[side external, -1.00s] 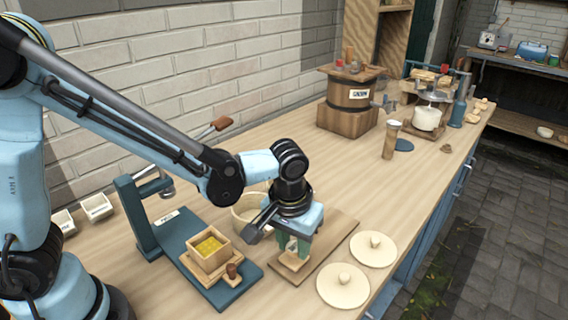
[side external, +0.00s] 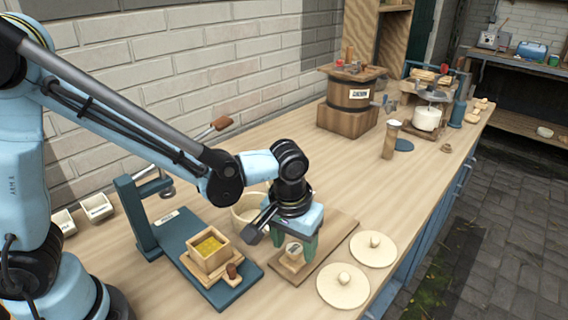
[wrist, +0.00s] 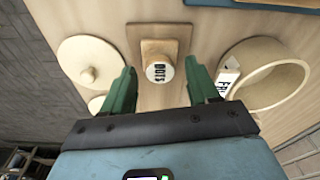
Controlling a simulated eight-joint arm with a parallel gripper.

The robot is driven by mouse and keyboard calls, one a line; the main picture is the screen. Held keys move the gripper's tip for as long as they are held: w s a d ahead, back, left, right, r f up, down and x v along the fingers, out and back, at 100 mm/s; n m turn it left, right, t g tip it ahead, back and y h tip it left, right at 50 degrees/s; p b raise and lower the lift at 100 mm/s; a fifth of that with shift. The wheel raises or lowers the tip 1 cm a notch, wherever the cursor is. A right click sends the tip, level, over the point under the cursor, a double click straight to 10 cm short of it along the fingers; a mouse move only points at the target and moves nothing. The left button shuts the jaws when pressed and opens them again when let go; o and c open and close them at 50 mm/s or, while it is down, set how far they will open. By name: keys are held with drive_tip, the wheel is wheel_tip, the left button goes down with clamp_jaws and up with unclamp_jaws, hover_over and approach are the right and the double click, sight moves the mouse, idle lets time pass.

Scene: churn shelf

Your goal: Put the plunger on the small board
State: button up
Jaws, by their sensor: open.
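The plunger, as I take it, is a short round piece (side external: 293,250) with a pale top. In the wrist view its top (wrist: 162,72) reads "DOTS". It stands upright on the small square wooden board (side external: 289,277), also seen in the wrist view (wrist: 165,32). My gripper (side external: 292,254) is open, with its green fingers on either side of the plunger and a gap on each side in the wrist view (wrist: 160,90). The plunger's lower part is partly hidden.
A round wooden bowl or hoop (side external: 243,210) stands close behind the gripper. Two knobbed lids (side external: 330,292) lie to the right. A blue press base (side external: 194,278) with a box of yellow stuff (side external: 208,261) stands to the left.

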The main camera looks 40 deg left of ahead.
sight(289, 256)
wheel_tip(289, 256, up, 12)
drive_tip(key=s, duration=0.1)
drive_tip(key=s+a+f+m+t, duration=0.1)
drive_tip(key=s+a+t, duration=0.1)
drive_tip(key=a, duration=0.5)
drive_tip(key=s+a+f+m+t, duration=0.1)
drive_tip(key=s+a+t, duration=0.2)
drive_tip(key=a, duration=0.4)
drive_tip(key=shift+a+t, duration=0.25)
drive_tip(key=shift+t, duration=0.15)
